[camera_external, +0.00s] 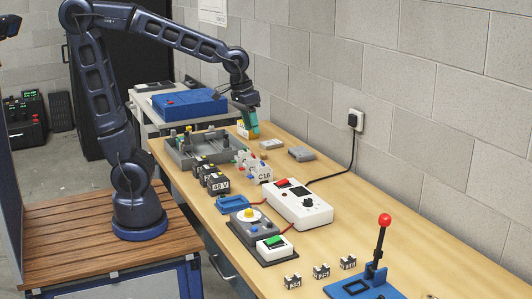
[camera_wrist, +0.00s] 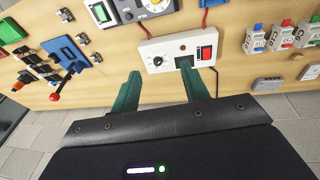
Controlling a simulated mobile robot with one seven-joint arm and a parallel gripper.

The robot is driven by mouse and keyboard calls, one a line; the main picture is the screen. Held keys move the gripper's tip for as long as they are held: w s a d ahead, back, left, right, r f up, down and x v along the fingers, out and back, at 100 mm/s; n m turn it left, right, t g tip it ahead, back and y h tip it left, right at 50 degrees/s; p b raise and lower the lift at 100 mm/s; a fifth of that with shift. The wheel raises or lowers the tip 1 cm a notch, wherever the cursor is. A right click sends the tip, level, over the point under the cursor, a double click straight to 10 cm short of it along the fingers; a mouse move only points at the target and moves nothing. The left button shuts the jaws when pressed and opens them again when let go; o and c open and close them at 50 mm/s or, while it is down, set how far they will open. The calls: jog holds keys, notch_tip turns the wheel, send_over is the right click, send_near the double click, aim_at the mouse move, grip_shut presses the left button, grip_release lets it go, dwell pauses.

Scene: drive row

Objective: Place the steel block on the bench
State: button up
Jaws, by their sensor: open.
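Two flat grey blocks lie on the wooden bench (camera_external: 190,187) near the wall: a smaller, lighter one (camera_external: 270,143) and a darker one (camera_external: 301,154). I cannot tell which is the steel block. Both seem to show at the right of the wrist view, one (camera_wrist: 267,84) whole and one (camera_wrist: 311,72) cut by the edge. My gripper (camera_external: 250,128) is above the far part of the bench, left of both blocks in the external view. In the wrist view its teal fingers (camera_wrist: 160,70) are apart, with nothing held between them.
A grey compartment tray (camera_external: 178,158), breakers (camera_external: 262,172), a white power unit (camera_external: 298,205) and a dial device (camera_external: 250,224) crowd the bench. A red-knobbed lever press (camera_external: 363,287) stands at the near end. Bare wood lies along the wall, near the cord (camera_external: 349,160).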

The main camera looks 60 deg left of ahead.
jog(key=s+a+r+t+y, duration=0.1)
jog(key=s+a+t, duration=0.1)
jog(key=s+a, duration=1)
jog(key=a, duration=0.3)
jog(key=shift+a+r, duration=0.15)
jog(key=shift+r, duration=0.15)
